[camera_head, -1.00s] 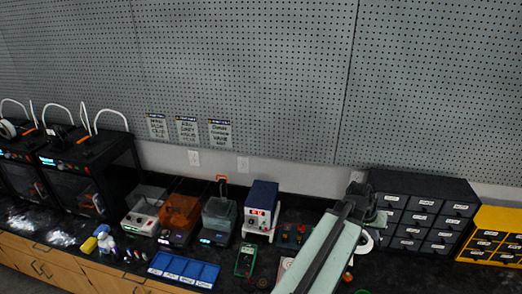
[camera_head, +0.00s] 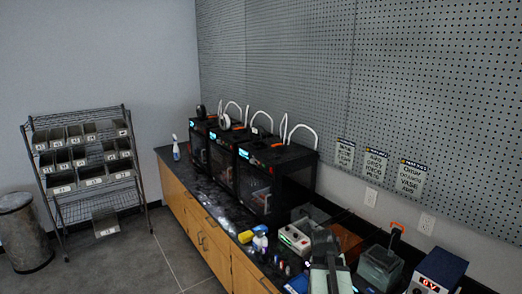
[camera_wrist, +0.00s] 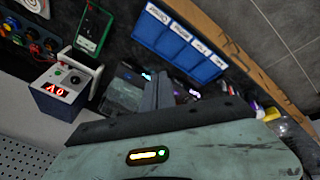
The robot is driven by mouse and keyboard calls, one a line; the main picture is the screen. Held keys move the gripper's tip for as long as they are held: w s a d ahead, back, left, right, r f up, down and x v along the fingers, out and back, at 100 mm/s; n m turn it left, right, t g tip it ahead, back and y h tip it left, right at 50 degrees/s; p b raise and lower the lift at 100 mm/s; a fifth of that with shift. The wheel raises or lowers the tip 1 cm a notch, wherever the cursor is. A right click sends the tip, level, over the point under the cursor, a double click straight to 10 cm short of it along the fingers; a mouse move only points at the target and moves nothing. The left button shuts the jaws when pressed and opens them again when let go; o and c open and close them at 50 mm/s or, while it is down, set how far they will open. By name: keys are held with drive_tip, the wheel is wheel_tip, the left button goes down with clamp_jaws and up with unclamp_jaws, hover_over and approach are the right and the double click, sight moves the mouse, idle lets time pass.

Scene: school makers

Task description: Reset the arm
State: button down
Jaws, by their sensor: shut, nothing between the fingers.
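My arm rises from the lower edge of the head view, with my gripper (camera_head: 325,242) at its upper end, in front of the small bench machines near the counter's edge. In the wrist view my gripper (camera_wrist: 160,90) points over the counter, its dark fingers together with nothing between them. The pale green gripper body with a small lit display fills the bottom of the wrist view.
Black 3D printers (camera_head: 270,175) line the counter (camera_head: 213,190). A wire rack (camera_head: 85,165) and a bin (camera_head: 24,233) stand left on open floor. The wrist view shows a blue tray (camera_wrist: 180,42), a power supply (camera_wrist: 58,92) and a green multimeter (camera_wrist: 93,28).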

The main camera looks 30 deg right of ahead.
drive_tip(key=w+a+f+n+y+b, duration=0.1)
drive_tip(key=w+a+f, duration=0.1)
drive_tip(key=w+a, duration=0.35)
drive_tip(key=w+a+f+n+b, duration=0.2)
drive_tip(key=a+f, duration=0.1)
drive_tip(key=a, duration=0.6)
drive_tip(key=s+a+f+n+y+b, duration=0.1)
drive_tip(key=a+f, duration=0.1)
drive_tip(key=a, duration=1)
drive_tip(key=s+a+f+n+g+y+b, duration=0.1)
drive_tip(key=a+f+n+y+b, duration=0.1)
drive_tip(key=a, duration=1)
drive_tip(key=shift+a+n, duration=0.3)
drive_tip(key=shift+a, duration=0.05)
drive_tip(key=shift+s, duration=0.15)
